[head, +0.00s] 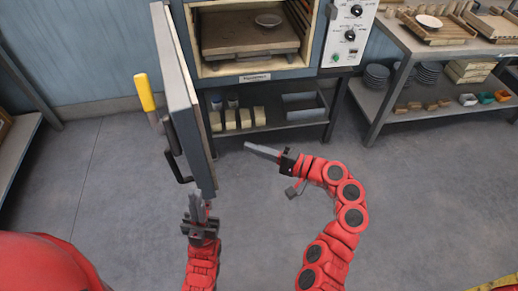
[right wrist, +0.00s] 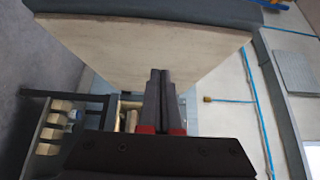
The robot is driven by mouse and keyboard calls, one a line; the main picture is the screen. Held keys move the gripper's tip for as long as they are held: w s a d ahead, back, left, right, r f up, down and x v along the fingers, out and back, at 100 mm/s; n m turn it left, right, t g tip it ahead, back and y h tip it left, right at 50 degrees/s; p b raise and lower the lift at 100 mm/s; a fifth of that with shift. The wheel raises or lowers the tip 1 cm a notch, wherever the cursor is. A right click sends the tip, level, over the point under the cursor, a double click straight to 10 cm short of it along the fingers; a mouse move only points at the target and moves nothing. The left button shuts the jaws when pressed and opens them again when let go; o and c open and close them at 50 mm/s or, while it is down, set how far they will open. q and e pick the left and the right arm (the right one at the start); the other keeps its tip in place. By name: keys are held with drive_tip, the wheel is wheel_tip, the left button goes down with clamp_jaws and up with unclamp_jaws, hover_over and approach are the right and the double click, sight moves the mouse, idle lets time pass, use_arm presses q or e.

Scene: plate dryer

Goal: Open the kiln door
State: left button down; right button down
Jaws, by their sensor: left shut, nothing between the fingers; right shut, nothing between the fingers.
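The kiln (head: 258,77) stands at the top of the head view, with its chamber exposed. Its grey door (head: 178,75) is swung wide open on the left side, standing out toward me. The black door handle (head: 174,150) is on the door's left, outer face. My left gripper (head: 196,205) is shut and empty at the door's near lower end; whether it touches the door is unclear. My right gripper (head: 250,147) is shut and empty to the right of the door, apart from it. In the right wrist view its shut fingers (right wrist: 160,75) appear before a pale panel (right wrist: 150,45).
A small dish (head: 268,19) sits on a shelf inside the kiln. A yellow-handled object (head: 145,92) stands left of the door. A rack (head: 400,100) with stacked plates is at the right. A low bench (head: 22,145) is at far left. Floor in the middle is clear.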

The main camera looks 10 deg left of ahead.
drive_tip(key=a+p, duration=0.2)
drive_tip(key=a, duration=0.7)
drive_tip(key=shift+a, duration=0.15)
drive_tip(key=shift+w, duration=0.1)
